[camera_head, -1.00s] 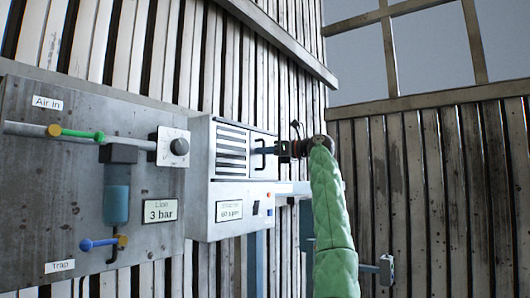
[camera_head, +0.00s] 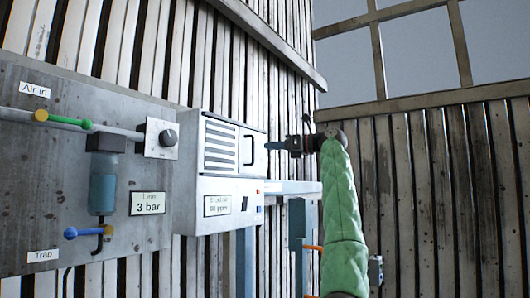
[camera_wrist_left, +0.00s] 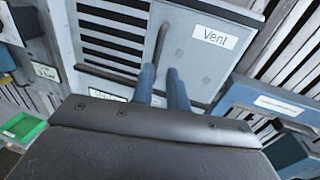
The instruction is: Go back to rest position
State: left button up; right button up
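My left gripper (camera_head: 270,146) has narrow blue fingers pointing left, at the end of my green-sleeved arm. It is in the air just right of the dark handle (camera_head: 248,150) on the grey housing (camera_head: 188,165). In the left wrist view the two blue fingers (camera_wrist_left: 164,86) stand apart with a small gap and nothing between them. The handle (camera_wrist_left: 160,42) shows beyond their tips, beside the "Vent" label (camera_wrist_left: 215,37). My right gripper is in neither view.
Left is a metal panel (camera_head: 30,180) with a green-handled valve (camera_head: 62,120), a knob (camera_head: 168,138), a blue cylinder (camera_head: 103,188) and a blue-handled valve (camera_head: 85,232). Open air lies right of my arm.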

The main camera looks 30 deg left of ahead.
pick_arm(q)
jog(key=shift+d, duration=0.3)
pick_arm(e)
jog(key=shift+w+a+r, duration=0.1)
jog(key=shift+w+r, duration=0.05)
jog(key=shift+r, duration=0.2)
